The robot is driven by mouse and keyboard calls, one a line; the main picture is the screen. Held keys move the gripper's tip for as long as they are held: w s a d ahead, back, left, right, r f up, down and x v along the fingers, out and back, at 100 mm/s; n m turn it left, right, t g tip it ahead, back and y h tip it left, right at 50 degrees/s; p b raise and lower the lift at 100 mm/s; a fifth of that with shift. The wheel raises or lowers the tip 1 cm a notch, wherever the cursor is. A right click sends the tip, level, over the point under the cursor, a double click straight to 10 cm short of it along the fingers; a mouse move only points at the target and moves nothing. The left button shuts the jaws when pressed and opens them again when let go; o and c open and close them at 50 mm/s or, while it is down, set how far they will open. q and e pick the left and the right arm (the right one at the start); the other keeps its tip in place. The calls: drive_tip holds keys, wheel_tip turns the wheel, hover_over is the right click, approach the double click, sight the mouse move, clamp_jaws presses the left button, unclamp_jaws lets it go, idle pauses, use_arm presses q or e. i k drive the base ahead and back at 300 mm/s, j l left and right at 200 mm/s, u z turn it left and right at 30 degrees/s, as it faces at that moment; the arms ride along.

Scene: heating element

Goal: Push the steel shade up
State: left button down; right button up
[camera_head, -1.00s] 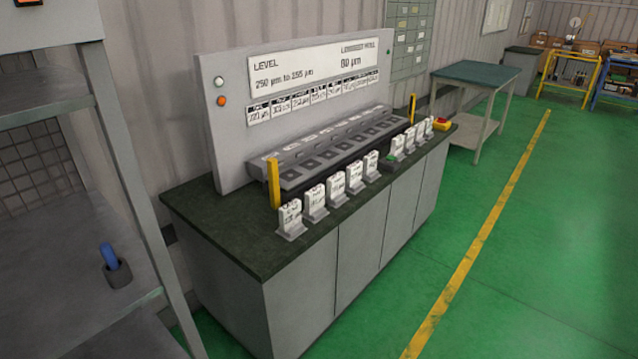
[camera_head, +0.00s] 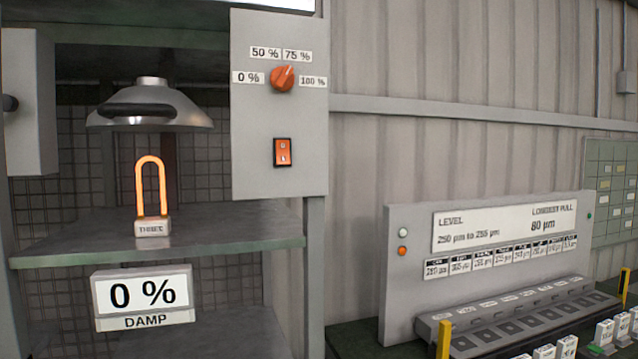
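The steel shade (camera_head: 178,108) is a shiny domed cover with a knob on top and a dark handle (camera_head: 137,108) across its front. It hangs in the upper part of the rack at the left, above a glowing orange U-shaped heating element (camera_head: 151,185). A clear gap shows between the shade's rim and the element's top. The element stands in a small block (camera_head: 152,227) marked "THREE" on the shelf (camera_head: 230,225). Neither of my grippers is in view.
A panel right of the shade carries an orange dial (camera_head: 283,79) marked 0 to 100 % and an orange switch (camera_head: 282,152). A "0 % DAMP" sign (camera_head: 143,297) hangs below the shelf edge. A bench with a level board (camera_head: 398,290) stands at the right.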

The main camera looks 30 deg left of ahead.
sight(150, 105)
drive_tip(key=u, duration=1.8)
drive_tip(key=j, duration=0.15)
